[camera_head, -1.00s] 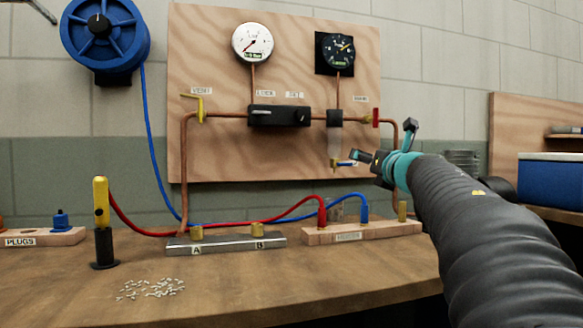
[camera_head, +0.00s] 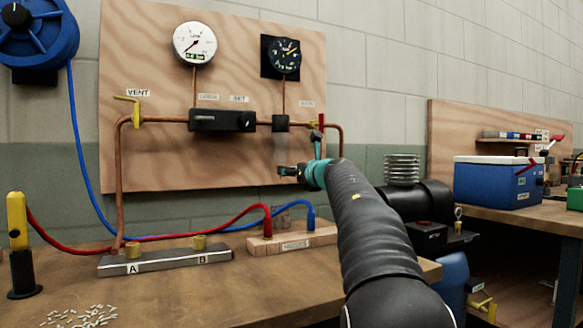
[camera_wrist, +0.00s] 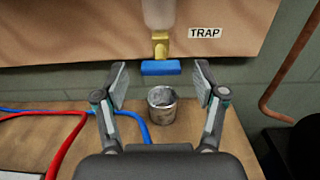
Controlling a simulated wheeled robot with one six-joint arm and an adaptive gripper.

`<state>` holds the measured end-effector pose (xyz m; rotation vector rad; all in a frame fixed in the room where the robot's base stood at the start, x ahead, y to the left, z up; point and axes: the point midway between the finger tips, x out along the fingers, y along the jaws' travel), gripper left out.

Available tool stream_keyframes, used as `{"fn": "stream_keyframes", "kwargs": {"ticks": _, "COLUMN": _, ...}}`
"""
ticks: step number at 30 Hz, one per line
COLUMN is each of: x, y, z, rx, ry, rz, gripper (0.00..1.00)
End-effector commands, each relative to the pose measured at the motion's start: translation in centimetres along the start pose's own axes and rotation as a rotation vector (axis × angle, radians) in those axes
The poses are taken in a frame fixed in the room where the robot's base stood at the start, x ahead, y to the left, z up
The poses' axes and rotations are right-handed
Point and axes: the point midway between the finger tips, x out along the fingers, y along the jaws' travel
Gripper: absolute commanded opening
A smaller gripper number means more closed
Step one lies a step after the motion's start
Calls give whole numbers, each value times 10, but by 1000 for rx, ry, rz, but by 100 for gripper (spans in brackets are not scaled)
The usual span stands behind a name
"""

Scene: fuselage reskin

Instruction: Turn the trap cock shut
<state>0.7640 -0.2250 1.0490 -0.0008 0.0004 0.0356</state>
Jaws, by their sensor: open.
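The trap cock has a blue bar handle (camera_wrist: 160,68) below a yellow brass body (camera_wrist: 160,45), which hangs under a pale bowl (camera_wrist: 163,14) in the wrist view. The handle lies crosswise, level in the picture, left of the TRAP label (camera_wrist: 205,33). My gripper (camera_wrist: 160,82) is open, with one finger on each side of the handle and a gap on both sides. No contact shows. In the head view my gripper (camera_head: 302,156) is in front of the board's lower right, and it hides the cock.
A metal cup (camera_wrist: 162,105) stands below the cock between my fingers. Red (camera_head: 225,226) and blue (camera_head: 255,224) hoses cross the bench behind the A/B manifold (camera_head: 160,259). Copper pipe (camera_head: 341,142) runs right of my gripper. A blue cooler (camera_head: 485,183) is further right.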

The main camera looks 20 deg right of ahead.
Motion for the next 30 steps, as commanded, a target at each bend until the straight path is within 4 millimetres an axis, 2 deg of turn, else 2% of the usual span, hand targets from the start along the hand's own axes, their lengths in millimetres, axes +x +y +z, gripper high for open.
{"fn": "stream_keyframes", "kwargs": {"ticks": 3, "x": 15, "y": -1, "z": 1, "rx": 0, "ry": 1, "rz": 1, "gripper": 71}}
{"fn": "stream_keyframes", "kwargs": {"ticks": 7, "x": 25, "y": -1, "z": 1, "rx": 0, "ry": 0, "rz": 0, "gripper": 71}}
{"fn": "stream_keyframes", "kwargs": {"ticks": 19, "x": 29, "y": -1, "z": 0, "rx": 0, "ry": 0, "rz": -2, "gripper": 71}}
{"fn": "stream_keyframes", "kwargs": {"ticks": 26, "x": 29, "y": -1, "z": 0, "rx": 0, "ry": 0, "rz": -2, "gripper": 13}}
{"fn": "stream_keyframes", "kwargs": {"ticks": 27, "x": 29, "y": -1, "z": 0, "rx": 1, "ry": 0, "rz": -2, "gripper": 10}}
{"fn": "stream_keyframes", "kwargs": {"ticks": 30, "x": 29, "y": -3, "z": 0, "rx": 1, "ry": -1, "rz": -2, "gripper": 10}}
